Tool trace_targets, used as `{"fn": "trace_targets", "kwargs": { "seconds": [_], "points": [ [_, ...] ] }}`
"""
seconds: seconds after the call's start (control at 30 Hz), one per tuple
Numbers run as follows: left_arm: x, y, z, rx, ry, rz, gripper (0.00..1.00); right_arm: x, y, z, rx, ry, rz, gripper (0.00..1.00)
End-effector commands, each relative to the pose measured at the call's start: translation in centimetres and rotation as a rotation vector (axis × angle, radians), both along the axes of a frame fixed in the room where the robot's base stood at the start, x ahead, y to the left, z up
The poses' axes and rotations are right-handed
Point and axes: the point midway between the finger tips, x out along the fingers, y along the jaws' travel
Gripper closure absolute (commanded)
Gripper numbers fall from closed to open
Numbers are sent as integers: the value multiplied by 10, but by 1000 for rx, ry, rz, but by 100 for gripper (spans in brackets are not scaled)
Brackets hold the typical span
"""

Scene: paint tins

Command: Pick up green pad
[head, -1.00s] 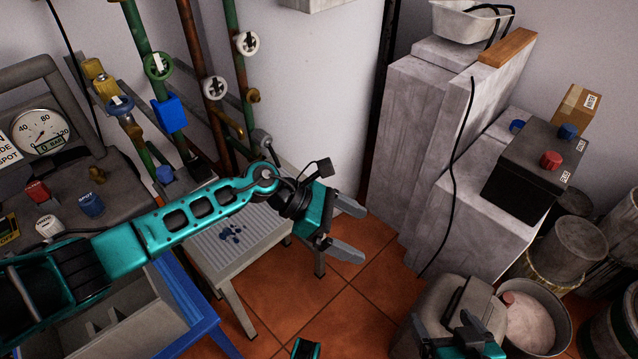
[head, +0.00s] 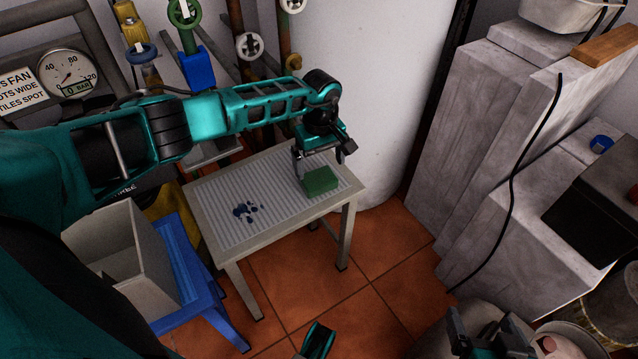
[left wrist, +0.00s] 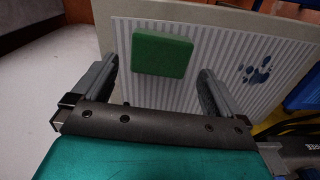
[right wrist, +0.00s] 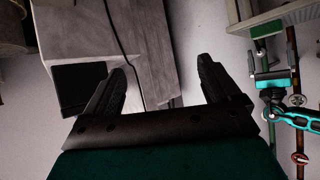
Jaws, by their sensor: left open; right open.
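The green pad (head: 320,181) is a flat block lying on the ribbed top of the small light table (head: 225,190), near its right end. My left gripper (head: 320,168) is just above and behind the pad, open and empty, pointing down, and hides part of its far edge. In the left wrist view the pad (left wrist: 162,55) lies between the two spread fingers, closer to the left one, and appears apart from both. My right gripper (right wrist: 163,72) is open and empty, with grey blocks and white wall beyond it.
Blue splotches (head: 246,209) mark the tabletop left of the pad. A grey open box (head: 125,255) sits on a blue stand (head: 185,275) at left. Pipes with valve wheels (head: 250,46) rise behind the table. Grey stepped blocks (head: 470,130) stand at right; tiled floor lies between.

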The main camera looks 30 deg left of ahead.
Motion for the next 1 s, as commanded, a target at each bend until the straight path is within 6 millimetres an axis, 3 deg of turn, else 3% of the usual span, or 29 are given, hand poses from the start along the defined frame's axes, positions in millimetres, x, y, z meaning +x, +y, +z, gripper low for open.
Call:
{"fn": "trace_targets", "kwargs": {
  "seconds": [0.4,0.7,1.0],
  "points": [
    [1,5,-52,-3,2,2,0,4,5,-12,6,0,9,10],
    [1,6,-55,-2,0,1,0,6,6,-6,11,-10,12,10],
    [1,6,-54,-2,0,1,28,6,6,-7,10,-8,13,10]
  ]
}}
